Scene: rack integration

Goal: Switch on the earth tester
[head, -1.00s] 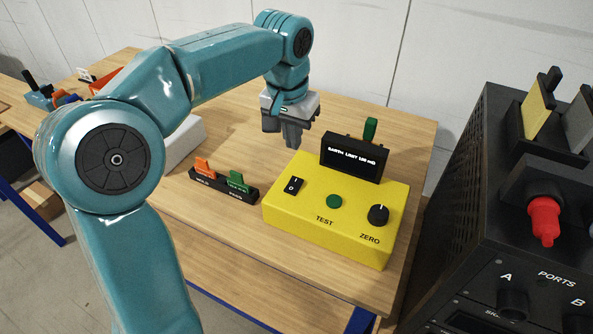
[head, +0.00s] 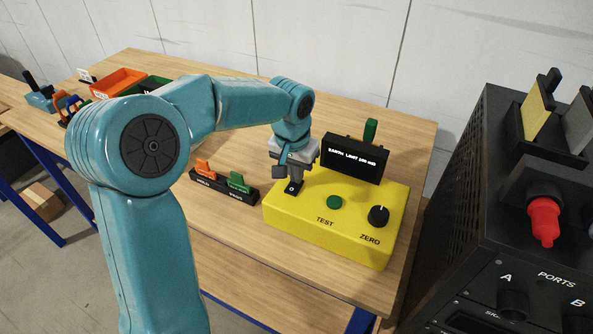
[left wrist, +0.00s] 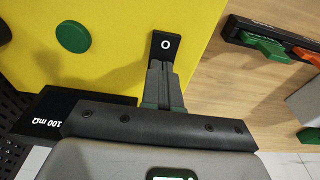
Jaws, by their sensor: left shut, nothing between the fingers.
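The yellow earth tester (head: 300,218) stands on the wooden bench, with a green TEST button (head: 334,202), a black ZERO knob (head: 378,215) and a dark display (head: 352,158) reading an earth limit. Its black rocker switch (head: 291,188) is at the left of the top face. My left gripper (head: 294,179) is shut and empty, pointing down at the switch. In the left wrist view the closed fingertips (left wrist: 160,66) cover part of the switch (left wrist: 165,44), leaving the end marked O visible. I cannot tell whether they touch it. My right gripper is out of view.
A black holder (head: 222,190) with orange and green tags stands left of the tester. Orange (head: 118,82) and green trays lie at the back left. A dark rack unit (head: 480,200) with a red connector (head: 543,220) stands close on the right.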

